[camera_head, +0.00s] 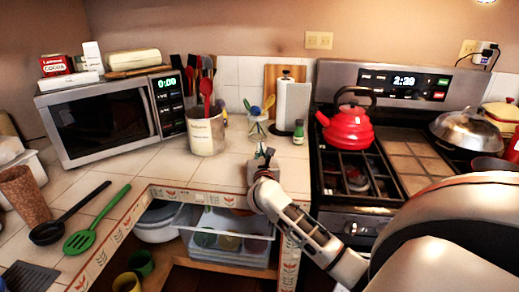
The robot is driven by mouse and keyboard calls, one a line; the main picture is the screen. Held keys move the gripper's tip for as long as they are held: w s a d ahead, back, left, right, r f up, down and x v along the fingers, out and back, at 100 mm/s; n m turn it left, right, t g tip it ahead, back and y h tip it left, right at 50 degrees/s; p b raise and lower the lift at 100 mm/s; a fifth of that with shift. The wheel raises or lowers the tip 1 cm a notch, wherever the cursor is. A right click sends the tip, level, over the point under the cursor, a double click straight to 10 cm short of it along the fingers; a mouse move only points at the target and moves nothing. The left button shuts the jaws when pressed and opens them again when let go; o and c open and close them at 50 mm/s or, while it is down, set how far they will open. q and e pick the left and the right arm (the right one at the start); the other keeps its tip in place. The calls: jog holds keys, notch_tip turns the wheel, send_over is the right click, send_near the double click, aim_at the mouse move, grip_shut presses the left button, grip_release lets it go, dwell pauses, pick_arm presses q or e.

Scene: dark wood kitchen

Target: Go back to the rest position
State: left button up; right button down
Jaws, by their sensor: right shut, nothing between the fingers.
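My right arm comes in from the lower right and crosses in front of the stove. My right gripper (264,154) is shut and empty, at the front edge of the tiled counter (170,168) as seen here. It is right of the utensil crock (206,133) and in front of the paper towel roll (293,106). I cannot tell how high it is above the counter. My left gripper is not in view.
Below the counter, an open cabinet holds a clear bin (228,241) and bowls. The stove (384,150) bears a red kettle (349,130) and a lidded pan (466,130). A microwave (105,118), black ladle (47,233) and green slotted spoon (79,240) are at left.

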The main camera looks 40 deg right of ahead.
jog(key=shift+s+a, duration=0.15)
jog(key=shift+s, duration=0.05)
jog(key=shift+r, duration=0.1)
